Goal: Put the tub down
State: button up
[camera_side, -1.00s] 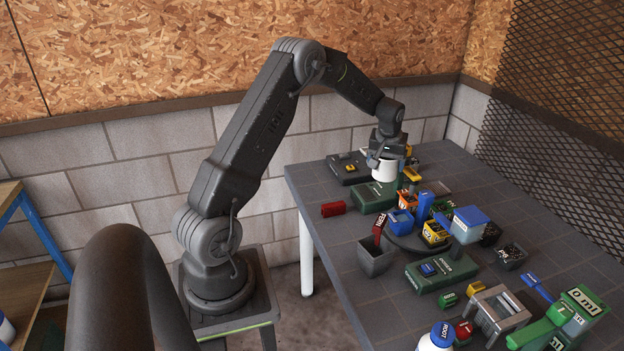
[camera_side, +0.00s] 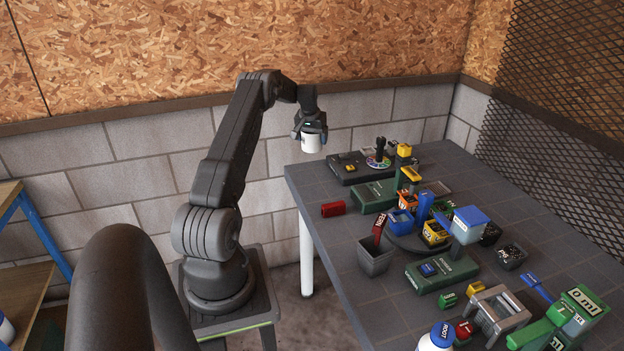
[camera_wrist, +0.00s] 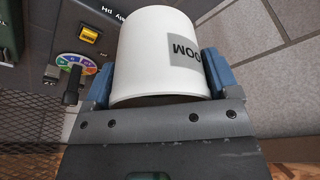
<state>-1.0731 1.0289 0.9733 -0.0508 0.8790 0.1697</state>
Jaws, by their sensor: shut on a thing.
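A white tub (camera_side: 312,144) hangs in my gripper (camera_side: 311,133) near the table's far left corner in the side view. In the wrist view the tub (camera_wrist: 160,55) fills the middle, with a grey label of dark letters on its side. The blue fingers of my gripper (camera_wrist: 160,85) press on both sides of the tub. The tub appears held up in the air; its height over the table and whether it is over the edge are hard to tell. Its inside is hidden.
A black device with a coloured dial (camera_side: 378,162) and an upright knob stands on the table's far part; its dial (camera_wrist: 76,65) shows in the wrist view. A red block (camera_side: 333,209) lies near the left edge. Green boxes, a grey bin (camera_side: 375,259) and other items crowd the middle.

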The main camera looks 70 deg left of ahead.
notch_tip(320, 180, down, 12)
dwell(0.6)
jog(key=shift+f, duration=0.1)
jog(key=o, duration=0.9)
